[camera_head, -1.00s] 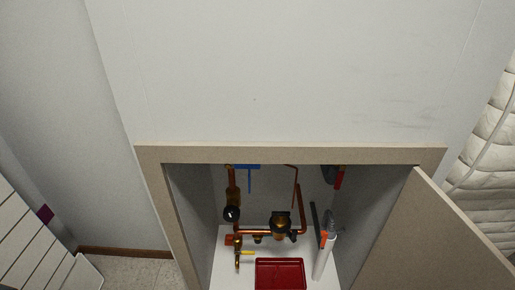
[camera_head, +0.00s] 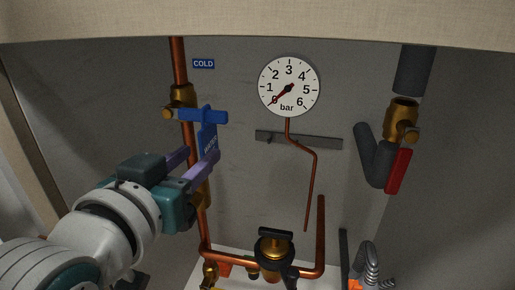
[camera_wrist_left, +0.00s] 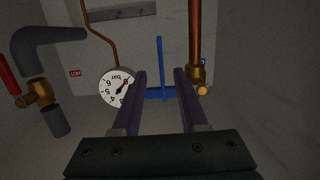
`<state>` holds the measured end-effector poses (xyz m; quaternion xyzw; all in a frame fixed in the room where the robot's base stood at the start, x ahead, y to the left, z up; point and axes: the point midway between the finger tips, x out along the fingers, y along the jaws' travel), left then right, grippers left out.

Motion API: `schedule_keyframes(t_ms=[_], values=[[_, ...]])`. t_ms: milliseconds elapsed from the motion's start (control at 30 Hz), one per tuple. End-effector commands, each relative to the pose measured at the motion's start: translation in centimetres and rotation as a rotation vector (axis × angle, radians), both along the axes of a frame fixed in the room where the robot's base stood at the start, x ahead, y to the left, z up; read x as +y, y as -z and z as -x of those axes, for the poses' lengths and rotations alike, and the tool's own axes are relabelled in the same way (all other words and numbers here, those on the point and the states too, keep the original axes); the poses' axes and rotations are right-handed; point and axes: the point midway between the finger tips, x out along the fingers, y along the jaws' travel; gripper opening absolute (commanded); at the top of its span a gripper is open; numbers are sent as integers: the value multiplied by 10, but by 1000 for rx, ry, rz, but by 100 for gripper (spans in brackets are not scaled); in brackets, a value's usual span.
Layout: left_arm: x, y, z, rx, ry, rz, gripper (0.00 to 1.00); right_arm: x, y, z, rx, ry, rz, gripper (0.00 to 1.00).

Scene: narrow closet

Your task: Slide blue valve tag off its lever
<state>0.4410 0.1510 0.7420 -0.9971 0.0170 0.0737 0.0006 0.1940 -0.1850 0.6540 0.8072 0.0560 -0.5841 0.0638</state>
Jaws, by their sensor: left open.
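The blue lever (camera_head: 190,113) sits on a brass valve on the left copper pipe. In the left wrist view, which looks upside down, the tag (camera_wrist_left: 160,62) shows nearly edge-on as a thin blue strip in the gap between the open fingers (camera_wrist_left: 160,75). The lever (camera_wrist_left: 155,94) crosses behind them. I see no contact. My right gripper is not in view.
A round pressure gauge (camera_head: 289,87) is right of the lever, above a grey bracket (camera_head: 320,142). A red-handled valve (camera_head: 398,171) is at the far right. Copper pipes (camera_head: 240,261) and a black-capped brass fitting (camera_head: 275,245) are below. The cabinet's top edge (camera_head: 260,22) is overhead.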

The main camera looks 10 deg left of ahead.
Motion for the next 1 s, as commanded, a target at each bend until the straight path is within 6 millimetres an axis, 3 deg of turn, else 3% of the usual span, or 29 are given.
schedule_keyframes(t_ms=[500,700,1000], values=[[-3,13,-80,-2,0,0,43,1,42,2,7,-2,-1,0],[-3,13,-93,0,0,0,43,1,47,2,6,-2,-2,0],[-3,12,-94,0,0,0,40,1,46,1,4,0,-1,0]])
